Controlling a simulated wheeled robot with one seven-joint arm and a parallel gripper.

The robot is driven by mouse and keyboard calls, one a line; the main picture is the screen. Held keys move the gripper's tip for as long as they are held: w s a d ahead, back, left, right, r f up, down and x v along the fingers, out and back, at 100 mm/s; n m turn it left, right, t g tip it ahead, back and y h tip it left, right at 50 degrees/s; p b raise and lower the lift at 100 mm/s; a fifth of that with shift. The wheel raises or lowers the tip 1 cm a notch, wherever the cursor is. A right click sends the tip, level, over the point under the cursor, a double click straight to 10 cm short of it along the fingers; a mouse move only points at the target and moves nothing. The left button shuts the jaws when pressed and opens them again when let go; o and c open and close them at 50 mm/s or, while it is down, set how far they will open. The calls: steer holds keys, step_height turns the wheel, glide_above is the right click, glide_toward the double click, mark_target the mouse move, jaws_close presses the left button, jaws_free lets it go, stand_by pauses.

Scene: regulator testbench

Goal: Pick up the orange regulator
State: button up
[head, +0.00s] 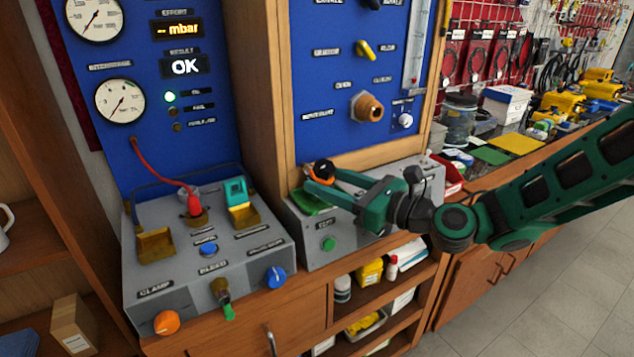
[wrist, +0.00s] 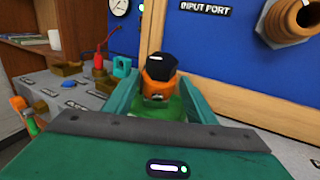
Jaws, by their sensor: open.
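The orange regulator (head: 323,173) has a black knob on top. The regulator's lower part is partly hidden.
A blue panel with a brass input port (head: 367,107) rises just behind. The left grey box (head: 210,262) carries a red-tipped hose (head: 194,204), brass cradles, a blue knob (head: 275,277) and an orange knob (head: 167,322). A cluttered counter (head: 500,150) is at right.

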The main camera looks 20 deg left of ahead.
steer(key=shift+x, duration=1.4)
steer(key=shift+d, duration=0.1)
steer(key=shift+c, duration=0.6)
jaws_close()
